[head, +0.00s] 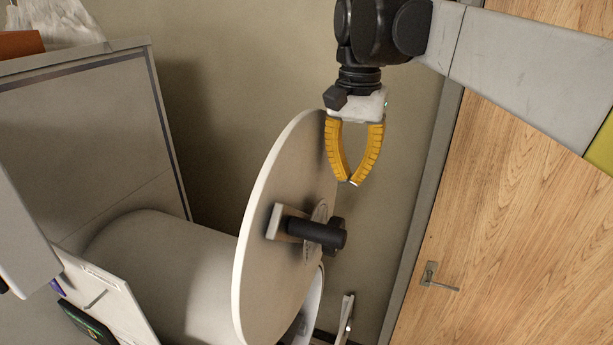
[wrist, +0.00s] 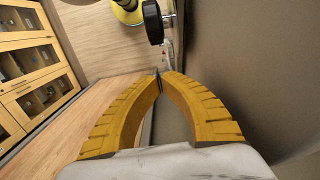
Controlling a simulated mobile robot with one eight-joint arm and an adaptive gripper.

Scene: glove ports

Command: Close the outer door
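The outer door is a round, off-white disc (head: 267,235) in the head view. It stands swung open at the end of a horizontal grey cylinder (head: 165,270). A black handle (head: 318,232) on a bracket sticks out from the door's face. My gripper (head: 352,183) hangs above and to the right of the handle, near the door's upper edge, pointing down. Its yellow fingers meet at the tips with nothing between them. In the wrist view the closed fingertips (wrist: 160,78) also show, and the door is not clearly recognisable there.
A grey cabinet (head: 95,130) stands at the left, with a plastic bag (head: 55,22) on top. A wooden door (head: 510,170) with a lever handle is at the right. A bare wall (head: 240,70) lies behind. Wooden glass-fronted cabinets (wrist: 35,70) show in the wrist view.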

